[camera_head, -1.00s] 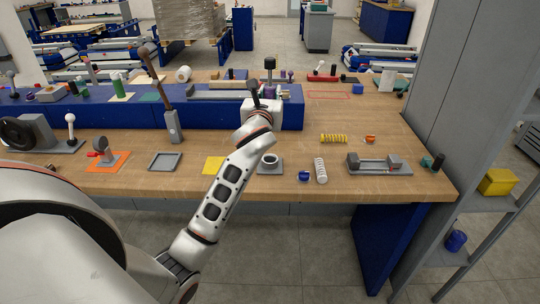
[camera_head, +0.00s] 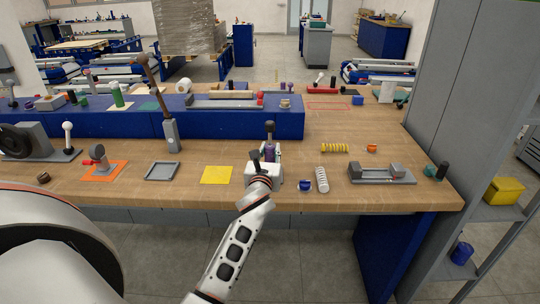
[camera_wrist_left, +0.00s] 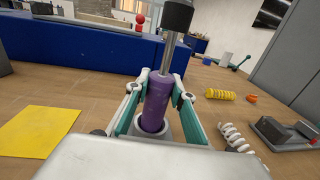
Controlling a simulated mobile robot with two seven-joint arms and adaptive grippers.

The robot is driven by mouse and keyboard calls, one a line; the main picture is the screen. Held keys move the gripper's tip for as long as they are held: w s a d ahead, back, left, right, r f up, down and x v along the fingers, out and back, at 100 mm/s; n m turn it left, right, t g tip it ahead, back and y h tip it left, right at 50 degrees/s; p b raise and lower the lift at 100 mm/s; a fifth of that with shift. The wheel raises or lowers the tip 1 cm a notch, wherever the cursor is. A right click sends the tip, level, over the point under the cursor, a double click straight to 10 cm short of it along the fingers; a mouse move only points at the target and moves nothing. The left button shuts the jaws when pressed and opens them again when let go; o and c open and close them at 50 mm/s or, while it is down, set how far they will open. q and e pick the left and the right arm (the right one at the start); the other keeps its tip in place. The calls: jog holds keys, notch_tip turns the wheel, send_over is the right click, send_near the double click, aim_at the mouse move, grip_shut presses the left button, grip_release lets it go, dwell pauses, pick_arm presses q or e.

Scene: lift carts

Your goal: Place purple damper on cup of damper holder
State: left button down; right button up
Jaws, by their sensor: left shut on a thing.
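The purple damper (camera_wrist_left: 156,100) stands upright between the fingers of my left gripper (camera_wrist_left: 161,82), which is shut on it. Its metal rod and black top (camera_wrist_left: 178,14) rise above the fingers. In the head view the damper (camera_head: 271,148) is over the front part of the workbench. The grey round cup of the damper holder (camera_wrist_left: 165,131) surrounds the damper's lower end in the left wrist view. Whether the damper is fully seated at the bottom is hidden. My left gripper (camera_head: 269,156) covers most of the holder in the head view. My right gripper is not in view.
A yellow square (camera_head: 216,175) lies left of the holder. A blue cup (camera_head: 305,185) and white spring (camera_head: 321,179) are close on the right. A yellow spring (camera_head: 334,148) and grey fixture (camera_head: 381,173) are farther right. The blue raised shelf (camera_head: 220,124) is behind.

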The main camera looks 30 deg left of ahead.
pick_arm(q)
jog(key=shift+f, duration=0.35)
jog(key=c, duration=1.7)
grip_release()
jog(key=shift+f, duration=0.2)
jog(key=shift+r, duration=0.1)
jog(key=shift+s+d, duration=0.1)
jog(key=shift+s, duration=0.1)
jog(key=v, duration=1.1)
jog(key=shift+s+d+r, duration=0.15)
jog(key=shift+s, duration=0.1)
